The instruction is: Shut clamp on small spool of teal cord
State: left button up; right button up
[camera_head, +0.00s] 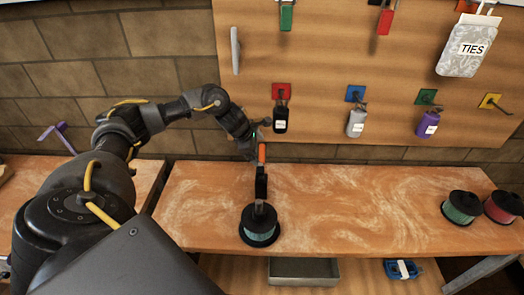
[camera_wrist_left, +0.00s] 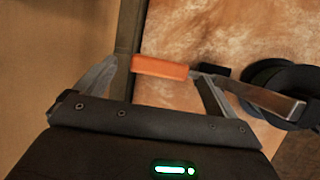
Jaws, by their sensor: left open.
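A black spool with teal cord (camera_head: 258,234) stands on the wooden bench near its front edge. The clamp's orange handle (camera_head: 261,153) stands upright above this spool, with a black part below it. In the left wrist view the orange handle (camera_wrist_left: 160,67) lies across the space between my fingers, and a metal bar (camera_wrist_left: 262,99) runs from it toward the black spool (camera_wrist_left: 285,85). My left gripper (camera_head: 254,139) is open at the handle's upper end. I cannot tell whether a finger touches it. My right gripper is in neither view.
Another teal spool (camera_head: 461,208) and a red spool (camera_head: 503,207) stand at the bench's right end. A grey tray (camera_head: 304,271) and a blue object (camera_head: 402,269) lie below. The bench middle is clear.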

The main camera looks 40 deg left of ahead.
aim_at(262, 152)
pick_arm(q)
jog(key=shift+p+x, duration=0.3)
jog(key=shift+x, duration=1.5)
